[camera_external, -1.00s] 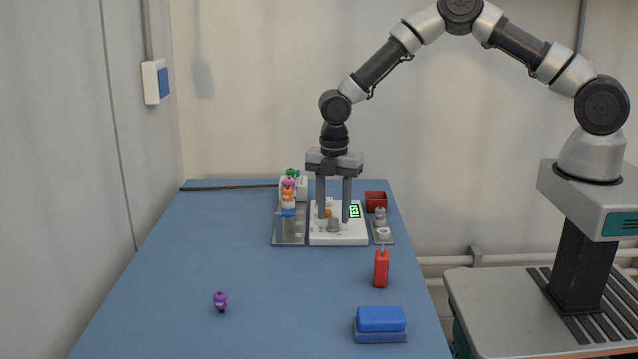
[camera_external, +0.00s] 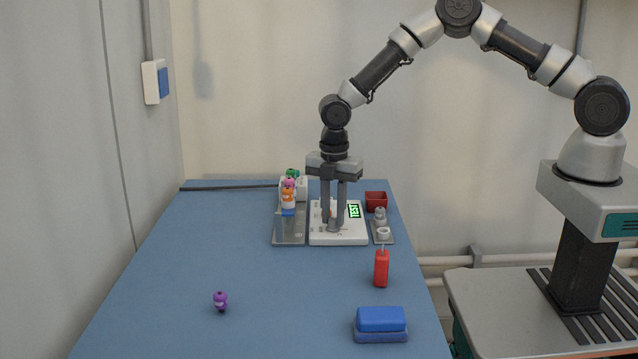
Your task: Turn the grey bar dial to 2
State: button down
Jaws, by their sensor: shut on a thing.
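The grey bar dial (camera_external: 333,226) sits on the front part of a white panel box (camera_external: 350,240). My gripper (camera_external: 334,223) points straight down over it, with its fingers closed in on the dial, one on each side. The fingers hide most of the dial, so the way its bar points and the marks around it cannot be read. An orange part behind the dial is mostly hidden by the fingers.
Left of the panel is a grey tray (camera_external: 290,238) with a stack of coloured pieces (camera_external: 289,190). Right are a red box (camera_external: 376,200) and a small tray with round parts (camera_external: 382,225).

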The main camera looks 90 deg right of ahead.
aim_at(333, 219)
jog(key=m+b, duration=0.3)
jog(key=m, duration=0.3)
jog(key=shift+f, duration=0.15)
jog(key=shift+m+b, duration=1.2)
jog(key=shift+m, duration=1.4)
jog(key=c, duration=1.6)
grip_release()
jog(key=shift+o, duration=0.2)
notch_tip(333, 219, up, 18)
jog(key=shift+f+p, duration=0.15)
jog(key=shift+p, duration=0.15)
